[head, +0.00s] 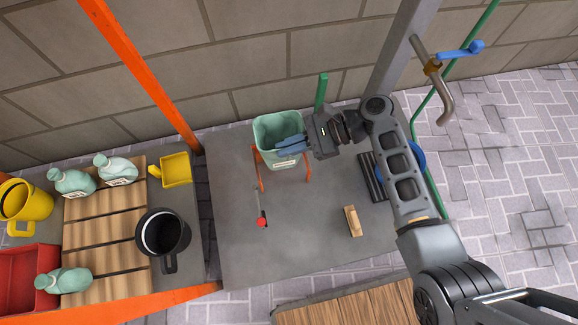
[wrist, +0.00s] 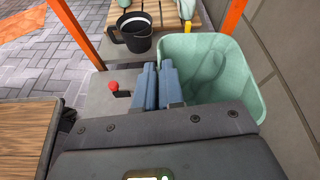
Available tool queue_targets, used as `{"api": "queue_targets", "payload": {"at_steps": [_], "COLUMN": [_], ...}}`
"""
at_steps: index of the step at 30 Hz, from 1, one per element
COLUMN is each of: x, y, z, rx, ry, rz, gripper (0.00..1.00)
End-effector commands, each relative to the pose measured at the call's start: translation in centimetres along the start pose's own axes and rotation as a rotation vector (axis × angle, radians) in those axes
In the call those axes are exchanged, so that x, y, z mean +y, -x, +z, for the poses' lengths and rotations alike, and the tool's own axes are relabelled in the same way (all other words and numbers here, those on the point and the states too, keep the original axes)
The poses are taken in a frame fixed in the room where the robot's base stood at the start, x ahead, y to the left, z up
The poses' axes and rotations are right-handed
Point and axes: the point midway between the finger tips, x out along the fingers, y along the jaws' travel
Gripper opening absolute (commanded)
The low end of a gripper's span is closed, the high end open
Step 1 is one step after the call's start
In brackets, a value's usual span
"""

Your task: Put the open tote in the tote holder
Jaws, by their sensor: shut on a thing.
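The open tote (head: 268,126) is a pale green, open-topped bin with a white label on its side. It also shows in the wrist view (wrist: 247,78), right of the fingers. My gripper (head: 291,142) reaches it from the right in the head view. Its blue fingers (wrist: 157,84) are close together and shut on the tote's near rim. The tote holder (head: 308,165) is an orange frame on the grey table, with legs showing below and beside the tote. The tote stands upright at the holder; whether it rests fully in it I cannot tell.
A red-knobbed lever (head: 262,222) and a wooden block (head: 353,221) lie on the grey table (head: 290,260). A green post (head: 321,92) rises behind the gripper. The table's front middle is clear.

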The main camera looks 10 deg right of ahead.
Motion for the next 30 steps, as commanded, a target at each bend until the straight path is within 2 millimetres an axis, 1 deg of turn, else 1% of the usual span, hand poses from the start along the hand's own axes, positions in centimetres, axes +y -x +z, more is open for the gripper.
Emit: {"api": "queue_targets", "payload": {"at_steps": [1,6,9,12,19,24,27,30], "x": [0.2,0.7,0.9,1.1,1.2,1.5,1.7,1.7], "y": [-0.8,-2.3,-3.1,-3.5,-4.0,-5.0,-5.4,-5.4], "z": [-1.9,-5.6,-7.4,-8.4,-9.5,-12.0,-13.0,-13.0], "rx": [0.0,0.0,0.0,0.0,0.0,0.0,0.0,0.001], "ry": [-0.002,-0.001,-0.001,0.0,0.002,0.0,0.0,0.001], "rz": [0.0,0.0,-0.001,-0.001,-0.001,-0.001,-0.001,-0.001], "gripper": [0.0,0.0,0.0,0.0,0.0,0.0,0.0,0.0]}}
